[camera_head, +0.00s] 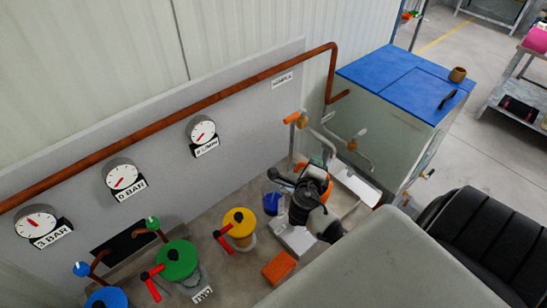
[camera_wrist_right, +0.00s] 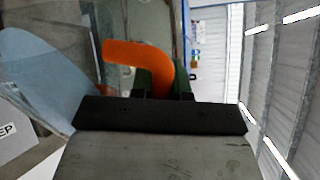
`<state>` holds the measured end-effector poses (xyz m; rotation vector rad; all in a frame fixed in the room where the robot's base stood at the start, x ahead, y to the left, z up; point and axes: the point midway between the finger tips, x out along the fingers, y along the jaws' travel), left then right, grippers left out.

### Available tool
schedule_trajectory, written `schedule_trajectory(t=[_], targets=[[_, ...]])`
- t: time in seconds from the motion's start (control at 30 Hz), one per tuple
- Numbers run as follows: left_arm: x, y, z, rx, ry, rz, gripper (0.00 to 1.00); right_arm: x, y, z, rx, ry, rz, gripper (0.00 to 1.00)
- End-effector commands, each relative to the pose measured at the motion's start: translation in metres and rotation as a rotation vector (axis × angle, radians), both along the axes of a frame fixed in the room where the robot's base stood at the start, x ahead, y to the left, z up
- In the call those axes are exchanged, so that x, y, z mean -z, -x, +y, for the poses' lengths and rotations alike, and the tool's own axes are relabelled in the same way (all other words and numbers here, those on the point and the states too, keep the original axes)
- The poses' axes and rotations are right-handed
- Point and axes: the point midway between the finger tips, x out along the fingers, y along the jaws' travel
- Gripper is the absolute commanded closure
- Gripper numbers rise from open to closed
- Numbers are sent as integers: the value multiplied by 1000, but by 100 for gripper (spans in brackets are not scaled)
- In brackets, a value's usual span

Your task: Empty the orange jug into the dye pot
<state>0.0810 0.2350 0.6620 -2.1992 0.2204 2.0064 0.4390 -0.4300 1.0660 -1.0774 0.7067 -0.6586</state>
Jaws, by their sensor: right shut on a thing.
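The orange jug (camera_head: 318,172) is in the right part of the head view, partly hidden behind my dark right gripper (camera_head: 303,188). In the right wrist view the curved orange handle (camera_wrist_right: 140,54) comes out between the fingers, and the right gripper (camera_wrist_right: 165,85) is shut on it. The jug's mouth and contents do not show. A small blue vessel (camera_head: 271,204) stands just left of the gripper, and a small brown pot (camera_head: 457,74) stands on the blue-topped tank. I cannot tell which is the dye pot. My left gripper is not in view.
A tank with a blue lid (camera_head: 385,78) stands behind right, with taps and pipes in front. Yellow (camera_head: 239,222), green (camera_head: 176,258) and blue (camera_head: 107,298) pump units stand to the left, below wall gauges.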

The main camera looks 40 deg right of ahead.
Motion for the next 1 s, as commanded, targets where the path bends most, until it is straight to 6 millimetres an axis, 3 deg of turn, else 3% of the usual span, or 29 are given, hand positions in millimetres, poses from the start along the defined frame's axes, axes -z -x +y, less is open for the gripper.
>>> schedule_trajectory(t=[1.0], targets=[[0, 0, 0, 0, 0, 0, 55, -6, -11, 7, -2, 33, 45, 100]])
